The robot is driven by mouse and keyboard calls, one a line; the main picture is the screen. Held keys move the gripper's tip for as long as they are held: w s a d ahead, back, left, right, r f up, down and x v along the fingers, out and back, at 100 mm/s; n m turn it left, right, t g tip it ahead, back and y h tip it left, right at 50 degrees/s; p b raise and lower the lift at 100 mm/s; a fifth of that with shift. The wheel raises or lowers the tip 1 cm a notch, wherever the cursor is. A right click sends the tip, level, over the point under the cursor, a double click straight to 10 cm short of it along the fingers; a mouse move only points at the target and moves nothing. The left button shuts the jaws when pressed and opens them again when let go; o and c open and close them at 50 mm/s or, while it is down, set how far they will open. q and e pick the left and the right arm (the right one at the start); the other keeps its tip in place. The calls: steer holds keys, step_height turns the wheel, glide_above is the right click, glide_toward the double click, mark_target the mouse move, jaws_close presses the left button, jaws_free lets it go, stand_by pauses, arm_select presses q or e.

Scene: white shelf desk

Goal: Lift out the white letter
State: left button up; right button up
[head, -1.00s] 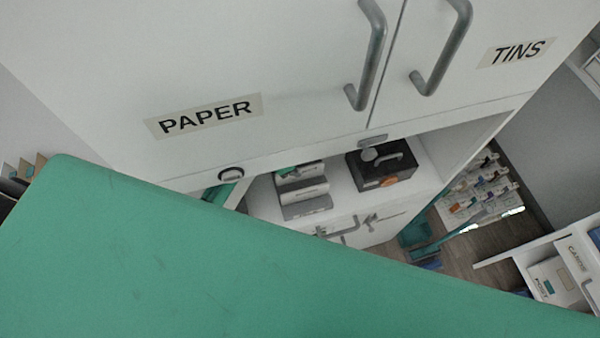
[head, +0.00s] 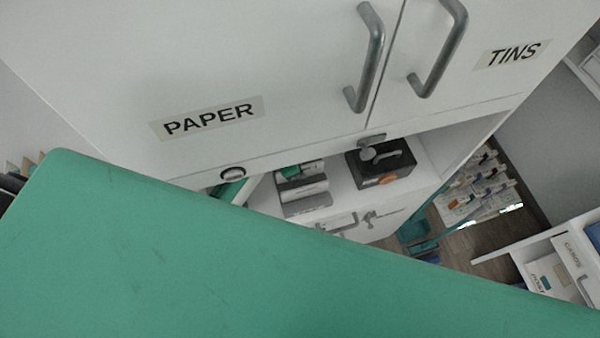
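I cannot make out the white letter in the head view. Neither of my grippers is in view. A large green panel (head: 200,260) fills the lower part of the picture, close to the camera, and hides what lies behind it. Behind it stands a white cabinet (head: 300,60) with a "PAPER" label (head: 209,117) and a "TINS" label (head: 513,54). Its two grey bar handles (head: 369,60) (head: 441,50) sit side by side at the door seam, and the doors look shut.
Below the doors, an open shelf holds a dark box (head: 385,168) and a stack of grey and white items (head: 303,187). At right are a rack of small white packs (head: 478,192), a white unit with a box (head: 550,274), and some bare wooden floor (head: 487,240).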

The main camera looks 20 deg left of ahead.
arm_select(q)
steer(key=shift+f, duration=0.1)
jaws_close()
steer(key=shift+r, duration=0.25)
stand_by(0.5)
